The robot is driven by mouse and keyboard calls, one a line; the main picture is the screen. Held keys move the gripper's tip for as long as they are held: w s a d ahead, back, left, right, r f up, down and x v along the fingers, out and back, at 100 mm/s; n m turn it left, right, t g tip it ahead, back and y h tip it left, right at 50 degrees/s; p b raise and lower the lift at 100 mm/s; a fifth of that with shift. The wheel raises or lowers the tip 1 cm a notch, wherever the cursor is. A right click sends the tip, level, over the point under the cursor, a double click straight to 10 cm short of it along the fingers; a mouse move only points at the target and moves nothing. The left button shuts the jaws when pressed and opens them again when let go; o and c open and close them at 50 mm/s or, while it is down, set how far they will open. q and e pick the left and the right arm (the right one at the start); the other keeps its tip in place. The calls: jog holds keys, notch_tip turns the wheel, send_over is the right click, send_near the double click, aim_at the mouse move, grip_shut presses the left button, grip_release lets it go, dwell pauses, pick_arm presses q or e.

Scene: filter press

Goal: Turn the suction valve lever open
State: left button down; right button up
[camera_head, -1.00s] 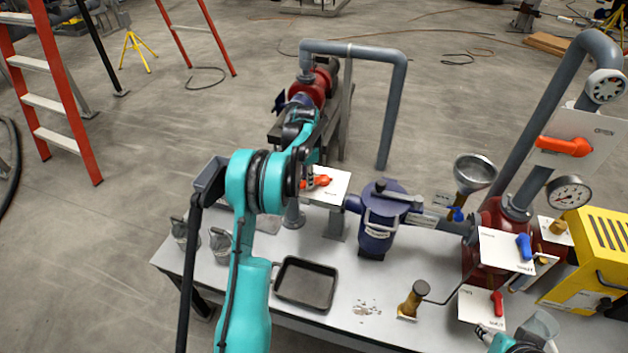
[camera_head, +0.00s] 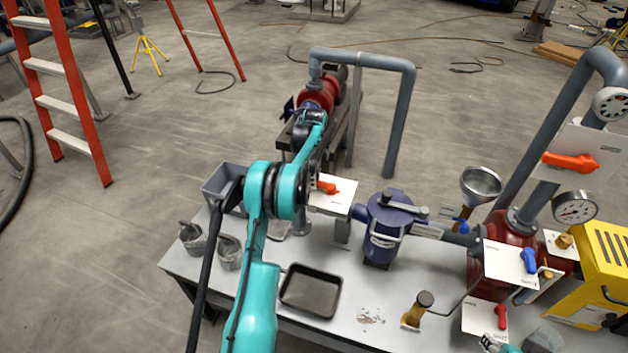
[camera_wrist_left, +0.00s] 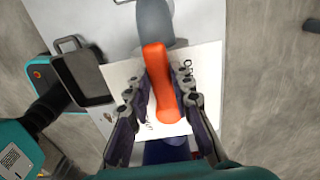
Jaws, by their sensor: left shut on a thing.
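The suction valve lever is an orange handle (camera_head: 328,186) on a white plate (camera_head: 334,208) left of the blue strainer pot (camera_head: 384,228). In the left wrist view the lever (camera_wrist_left: 161,84) runs lengthwise between my fingers, over a white plate with partly hidden lettering. My left gripper (camera_wrist_left: 163,98) is shut on the lever, one finger on each side. In the head view my left arm hides most of that gripper. Only a small part of my right gripper (camera_head: 494,343) shows at the bottom right edge; its jaw state is unclear.
A black tray (camera_head: 283,298) and grey buckets (camera_head: 229,252) stand on the bench. A funnel (camera_head: 481,184), other levers in orange (camera_head: 570,161), blue (camera_head: 529,260) and red (camera_head: 502,316), and a yellow unit (camera_head: 605,265) are at right. Pipes rise behind.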

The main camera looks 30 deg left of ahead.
pick_arm(q)
jog(key=shift+w, duration=0.1)
dwell(0.4)
jog(key=c, duration=1.3)
grip_release()
notch_tip(320, 180, up, 12)
